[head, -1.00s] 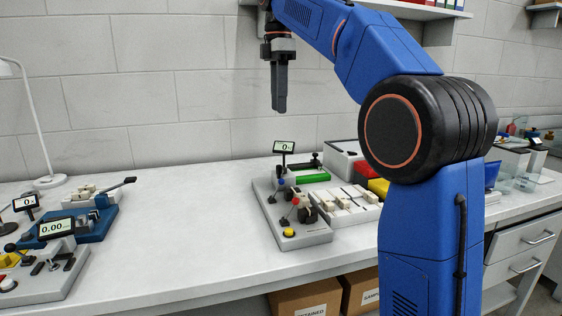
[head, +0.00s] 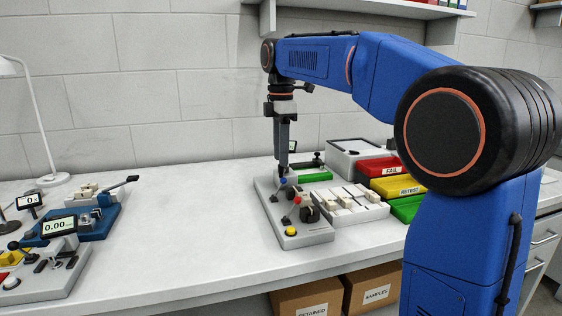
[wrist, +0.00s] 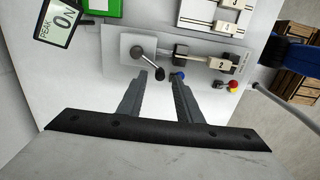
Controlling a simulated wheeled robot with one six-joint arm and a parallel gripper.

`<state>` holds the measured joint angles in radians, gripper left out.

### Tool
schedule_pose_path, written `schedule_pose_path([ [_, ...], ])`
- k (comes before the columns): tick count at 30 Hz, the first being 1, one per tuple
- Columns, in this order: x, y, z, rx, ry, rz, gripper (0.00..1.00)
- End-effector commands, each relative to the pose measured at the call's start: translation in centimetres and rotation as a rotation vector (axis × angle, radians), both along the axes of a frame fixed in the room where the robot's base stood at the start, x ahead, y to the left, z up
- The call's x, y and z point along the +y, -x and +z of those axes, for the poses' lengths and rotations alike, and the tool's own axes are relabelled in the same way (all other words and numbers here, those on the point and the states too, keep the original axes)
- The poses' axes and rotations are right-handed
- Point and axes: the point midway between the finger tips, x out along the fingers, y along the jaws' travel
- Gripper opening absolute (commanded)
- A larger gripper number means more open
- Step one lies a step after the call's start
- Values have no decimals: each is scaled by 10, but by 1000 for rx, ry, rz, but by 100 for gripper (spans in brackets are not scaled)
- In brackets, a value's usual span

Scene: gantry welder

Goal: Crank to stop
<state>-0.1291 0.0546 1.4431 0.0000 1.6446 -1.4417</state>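The grey weld tester base (head: 312,236) stands on the bench below my gripper. Its crank (wrist: 148,64), a pale hub with an arm ending in a black knob (wrist: 160,77), shows in the wrist view. In the head view the crank is largely hidden by the fingers. My gripper (wrist: 161,74) is open and points down, with the black knob between or just beyond its fingertips; contact is unclear. It also shows in the head view (head: 283,168). A blue knob (wrist: 180,75) lies right by the right fingertip. The display (wrist: 62,22) reads PEAK 0 N.
A sample tray (head: 365,213) and coloured bins (head: 398,187) stand to the right. Other devices (head: 58,258) stand left. The bench between is clear.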

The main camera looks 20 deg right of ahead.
Motion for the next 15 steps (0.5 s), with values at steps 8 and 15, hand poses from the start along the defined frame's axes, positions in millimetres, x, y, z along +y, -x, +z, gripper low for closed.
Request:
schedule_pose_path([
  [8, 0, 0, -24, -1, 0, 0, 32],
  [15, 0, 0, -26, -1, 0, 0, 32],
])
